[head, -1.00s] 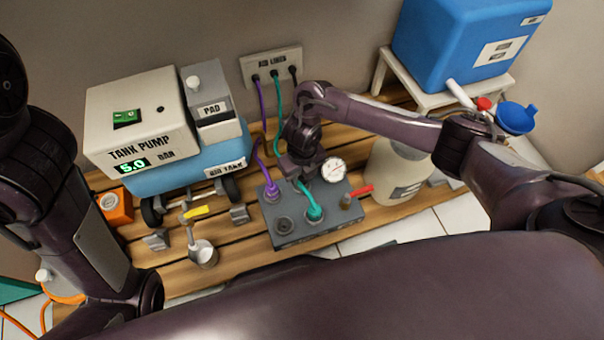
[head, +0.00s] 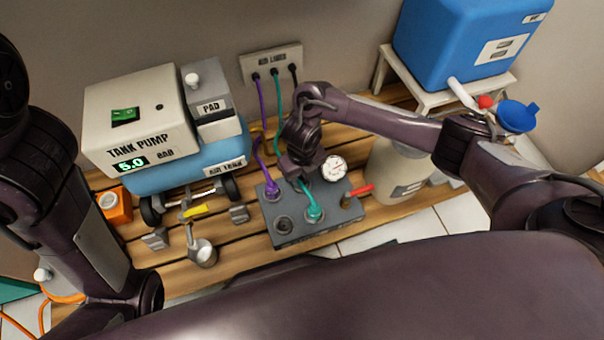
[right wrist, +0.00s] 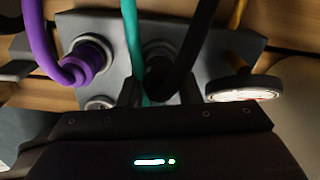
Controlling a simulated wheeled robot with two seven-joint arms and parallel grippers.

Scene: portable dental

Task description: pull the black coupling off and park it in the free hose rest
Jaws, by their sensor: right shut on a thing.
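The black coupling (right wrist: 158,72) sits between the fingers of my right gripper (right wrist: 160,92), which is shut on it, in the right wrist view. The black hose (right wrist: 199,38) runs up from it. In the head view my right gripper (head: 300,172) is low over the back of the grey block (head: 305,233) and hides the coupling. I cannot tell whether the coupling is still seated. The purple coupling (head: 271,190) and green coupling (head: 314,212) stand on the block. A round opening (head: 284,226) at its front left is empty; I cannot tell whether it is the free hose rest. My left gripper is out of view.
A gauge (head: 334,168) and a red-handled valve (head: 360,190) are on the block's right side. A pale jug (head: 393,170) is right. Hoses run to the wall plate (head: 271,61).

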